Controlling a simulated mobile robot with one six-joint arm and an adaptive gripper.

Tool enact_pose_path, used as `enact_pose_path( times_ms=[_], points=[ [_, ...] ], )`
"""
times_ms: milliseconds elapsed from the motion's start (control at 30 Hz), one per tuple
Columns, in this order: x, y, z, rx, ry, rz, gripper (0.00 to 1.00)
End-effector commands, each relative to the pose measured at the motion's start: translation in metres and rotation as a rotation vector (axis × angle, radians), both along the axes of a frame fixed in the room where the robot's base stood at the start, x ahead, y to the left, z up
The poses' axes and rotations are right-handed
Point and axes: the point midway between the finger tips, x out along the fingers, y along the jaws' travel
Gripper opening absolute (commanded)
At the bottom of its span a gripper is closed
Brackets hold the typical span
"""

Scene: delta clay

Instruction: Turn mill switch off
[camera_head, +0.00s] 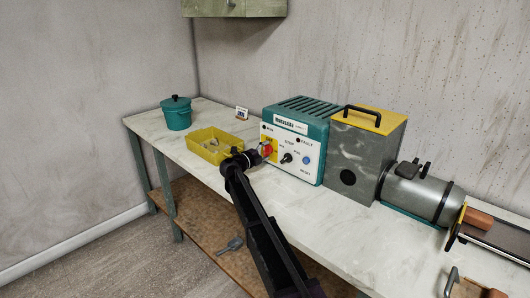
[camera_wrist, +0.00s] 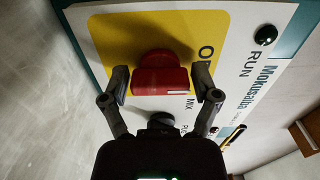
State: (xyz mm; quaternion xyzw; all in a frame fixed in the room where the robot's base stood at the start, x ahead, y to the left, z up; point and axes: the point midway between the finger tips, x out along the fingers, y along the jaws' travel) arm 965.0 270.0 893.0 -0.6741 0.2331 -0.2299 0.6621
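The mill control box (camera_head: 296,135) is teal with a white front panel and stands on the bench. Its red rotary switch (camera_wrist: 163,75) sits on a yellow patch; the lettering beside it is partly hidden. The switch's short white mark points to the right in the wrist view. The red switch also shows in the head view (camera_head: 267,149), partly behind my gripper (camera_head: 256,153). In the wrist view my gripper (camera_wrist: 161,80) is open, with one finger on each side of the switch and a small gap on both sides.
A black knob (camera_head: 287,158) and a blue button (camera_head: 306,160) are on the same panel. A yellow bin (camera_head: 214,153) stands left of my gripper, with a teal pot (camera_head: 176,113) behind. A grey metal machine (camera_head: 352,165) stands right of the box.

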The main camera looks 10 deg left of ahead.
Motion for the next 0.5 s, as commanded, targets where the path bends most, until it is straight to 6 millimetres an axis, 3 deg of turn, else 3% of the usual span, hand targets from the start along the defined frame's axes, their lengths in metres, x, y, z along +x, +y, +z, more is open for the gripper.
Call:
enact_pose_path(
  times_ms=[500],
  points=[
    [-0.0018,0.0029,-0.0003,0.002,0.000,0.004,1.00]
  ],
)
